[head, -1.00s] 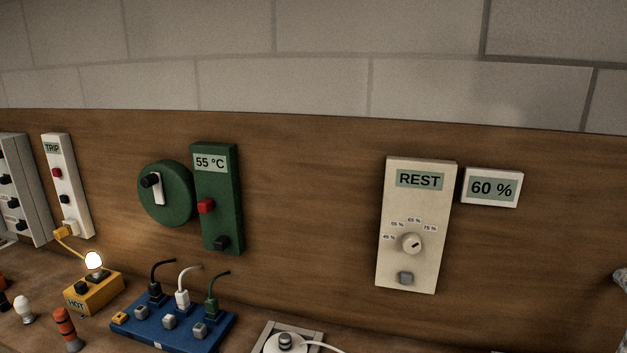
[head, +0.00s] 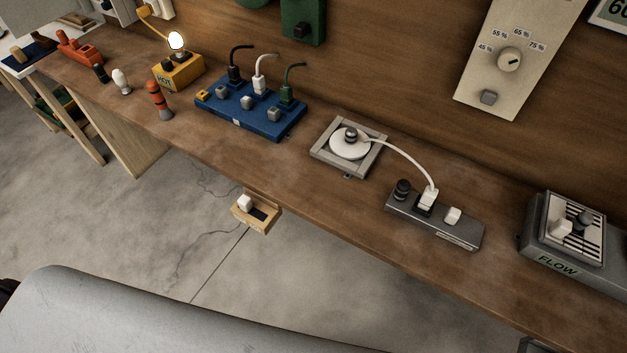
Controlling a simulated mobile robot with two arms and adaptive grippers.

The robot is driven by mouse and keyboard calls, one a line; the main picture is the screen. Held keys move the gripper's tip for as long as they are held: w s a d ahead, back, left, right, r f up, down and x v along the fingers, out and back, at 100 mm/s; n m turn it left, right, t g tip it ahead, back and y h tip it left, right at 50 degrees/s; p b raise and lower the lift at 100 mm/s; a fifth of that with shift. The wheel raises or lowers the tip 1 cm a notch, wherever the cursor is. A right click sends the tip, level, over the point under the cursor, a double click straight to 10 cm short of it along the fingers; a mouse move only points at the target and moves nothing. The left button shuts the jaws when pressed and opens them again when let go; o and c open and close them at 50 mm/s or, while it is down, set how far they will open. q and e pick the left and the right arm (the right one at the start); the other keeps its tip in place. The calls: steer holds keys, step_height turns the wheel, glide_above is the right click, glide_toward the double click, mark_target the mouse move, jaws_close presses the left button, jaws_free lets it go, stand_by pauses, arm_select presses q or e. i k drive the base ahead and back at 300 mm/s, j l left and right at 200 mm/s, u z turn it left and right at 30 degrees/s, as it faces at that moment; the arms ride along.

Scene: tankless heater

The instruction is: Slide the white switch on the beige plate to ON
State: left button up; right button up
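A small beige plate (head: 266,225) is mounted at the front edge of the bench, left of the middle in the head view. A white switch (head: 245,202) stands at its left end, with a dark slot to its right. The lettering on the plate's front is too small to read. Neither of my grippers shows in the head view.
The wooden bench (head: 330,202) carries a blue socket board (head: 262,126), a white round plate in a grey frame (head: 349,148), a grey power strip (head: 446,229) and a FLOW box (head: 560,261). A lit bulb (head: 176,40) stands on a yellow box. Open floor lies before the bench.

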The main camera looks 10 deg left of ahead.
mark_target(245, 202)
steer(key=k+u, duration=0.1)
steer(key=u, duration=0.8)
steer(key=k+l, duration=0.05)
